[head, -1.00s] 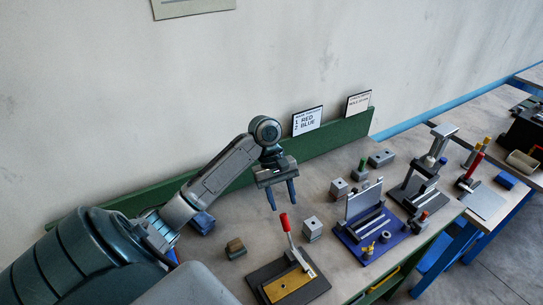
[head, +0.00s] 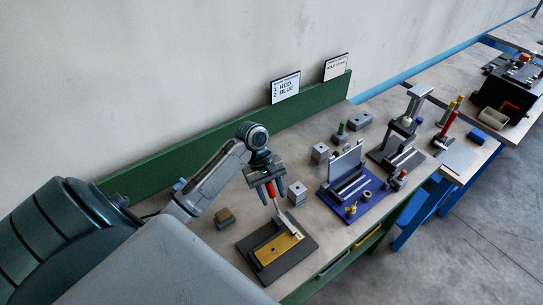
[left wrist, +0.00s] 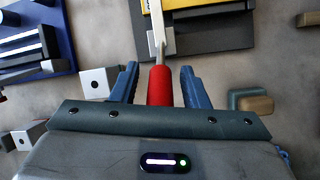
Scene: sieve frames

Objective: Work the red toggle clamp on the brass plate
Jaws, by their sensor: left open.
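The red toggle clamp's handle (head: 271,189) stands upright, tilted slightly, above the brass plate (head: 277,248), which lies on a dark base (head: 247,243) near the bench's front. My left gripper (head: 271,194) is at the handle, with its blue fingers open on either side of the red grip. In the left wrist view the red handle (left wrist: 160,86) lies between the two fingers (left wrist: 157,84), with a gap visible on each side. The clamp's metal arm (left wrist: 158,30) runs from the handle toward the plate. My right gripper is not in view.
A blue fixture (head: 355,196) with an upright metal plate stands to the right. A grey block (head: 297,193) is close by the gripper, and a brown block (head: 225,218) lies to the left. A green back rail (head: 200,162) and two signs (head: 285,88) line the wall side.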

